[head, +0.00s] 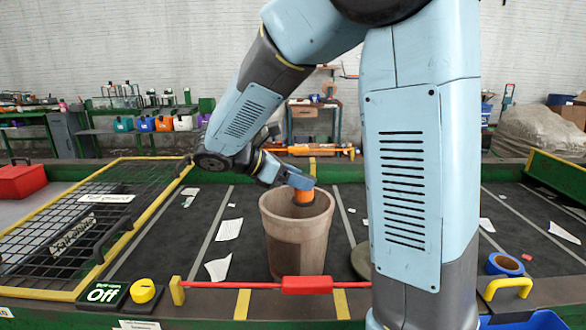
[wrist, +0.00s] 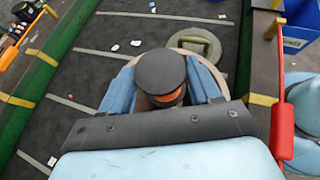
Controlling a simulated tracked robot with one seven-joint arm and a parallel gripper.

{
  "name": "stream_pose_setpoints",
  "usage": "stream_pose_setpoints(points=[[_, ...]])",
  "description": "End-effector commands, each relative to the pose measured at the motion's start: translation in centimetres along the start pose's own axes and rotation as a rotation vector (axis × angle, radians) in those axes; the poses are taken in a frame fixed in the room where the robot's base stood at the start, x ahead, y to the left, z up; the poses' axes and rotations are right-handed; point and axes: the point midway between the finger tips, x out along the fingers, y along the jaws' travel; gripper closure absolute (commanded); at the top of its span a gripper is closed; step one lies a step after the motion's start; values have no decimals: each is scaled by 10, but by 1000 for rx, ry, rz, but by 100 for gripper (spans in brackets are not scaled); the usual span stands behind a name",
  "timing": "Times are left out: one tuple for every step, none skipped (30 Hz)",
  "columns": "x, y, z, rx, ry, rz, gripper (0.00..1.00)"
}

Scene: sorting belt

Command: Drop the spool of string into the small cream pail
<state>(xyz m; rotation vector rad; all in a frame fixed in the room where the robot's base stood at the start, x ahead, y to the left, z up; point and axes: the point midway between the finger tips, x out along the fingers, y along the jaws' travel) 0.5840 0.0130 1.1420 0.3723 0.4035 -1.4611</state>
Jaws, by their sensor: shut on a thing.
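The spool of string (head: 303,197), orange with a dark round end (wrist: 161,70), is held between the two blue fingers of my gripper (wrist: 162,92). In the head view my gripper (head: 300,184) is shut on it at the mouth of the pail (head: 297,245). The pail looks dull cream-brown and stands upright on the dark belt. The spool shows in front of the pail's far inner wall; its exact depth relative to the rim is hard to tell. In the wrist view the gripper and spool hide most of the pail.
A red bar (head: 306,285) runs along the near belt edge. A round grey lid-like disc (wrist: 194,42) lies beside the pail. A blue tape roll (head: 505,264) is at right, a mesh guard (head: 75,228) at left. Paper scraps lie on the belt.

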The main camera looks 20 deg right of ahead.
Motion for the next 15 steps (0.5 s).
stream_pose_setpoints(points=[[2, 0, -5, -3, -1, -1, 68], [4, 0, -7, -3, -1, -1, 68], [5, 0, -9, -2, -1, -1, 68], [6, 0, -11, -1, -1, -1, 68], [6, 0, -12, -1, -1, 0, 68], [7, 0, -14, -1, -1, 0, 68], [8, 0, -14, -1, -1, 0, 68], [8, 0, -15, -1, -1, 0, 68], [9, 0, -16, -1, 0, 0, 68], [9, 0, -16, 0, 0, 0, 68], [9, 0, -17, 0, 0, 0, 68], [9, 0, -17, 0, 0, 0, 68], [9, 0, -17, 0, 0, 1, 68], [9, 0, -17, 0, 0, 1, 68], [9, 0, -17, 0, 0, 1, 68]])
